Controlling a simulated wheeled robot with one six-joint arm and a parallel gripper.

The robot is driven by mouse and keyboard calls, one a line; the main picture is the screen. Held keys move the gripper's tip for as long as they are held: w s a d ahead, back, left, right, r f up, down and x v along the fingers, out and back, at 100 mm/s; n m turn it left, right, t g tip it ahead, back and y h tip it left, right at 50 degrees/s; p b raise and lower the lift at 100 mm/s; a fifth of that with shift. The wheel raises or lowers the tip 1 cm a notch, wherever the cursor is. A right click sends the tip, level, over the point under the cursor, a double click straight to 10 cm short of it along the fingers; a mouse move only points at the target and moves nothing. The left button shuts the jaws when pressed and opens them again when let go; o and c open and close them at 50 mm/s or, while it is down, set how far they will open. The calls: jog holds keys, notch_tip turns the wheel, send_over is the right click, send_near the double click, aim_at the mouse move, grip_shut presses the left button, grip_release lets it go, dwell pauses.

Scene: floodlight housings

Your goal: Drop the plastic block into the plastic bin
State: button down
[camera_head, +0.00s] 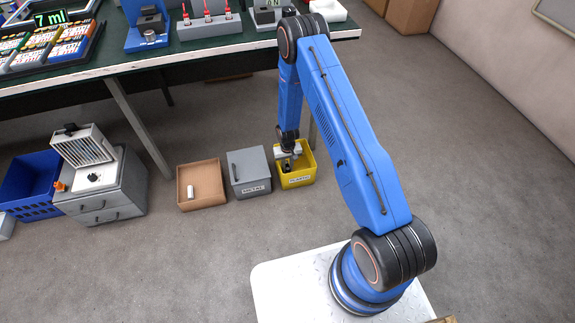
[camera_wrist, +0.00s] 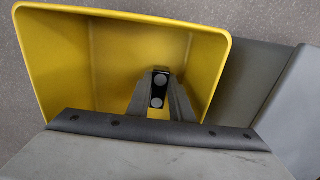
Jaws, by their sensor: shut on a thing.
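The yellow plastic bin (camera_head: 299,182) stands on the floor with a white label on its front, under the end of my arm. Its open inside fills much of the wrist view (camera_wrist: 75,60). My gripper (camera_head: 288,164) points down over the bin's mouth, near its left side in the head view. In the wrist view, my gripper (camera_wrist: 158,104) is shut on a small dark block (camera_wrist: 160,76) with two pale round spots. The bin's inner wall and floor show behind the block. How deep the block sits relative to the rim is hard to tell.
Left of the bin stand a grey lidded box (camera_head: 249,172) and an open cardboard box (camera_head: 199,201) with a white item (camera_head: 191,192). A grey drawer unit (camera_head: 105,195) and blue crate (camera_head: 30,185) are farther left. A workbench (camera_head: 180,52) runs behind. Floor at right is clear.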

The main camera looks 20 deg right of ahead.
jog(key=shift+f, duration=0.25)
jog(key=c, duration=1.5)
grip_release()
jog(key=shift+r, duration=0.15)
jog(key=shift+r, duration=6.35)
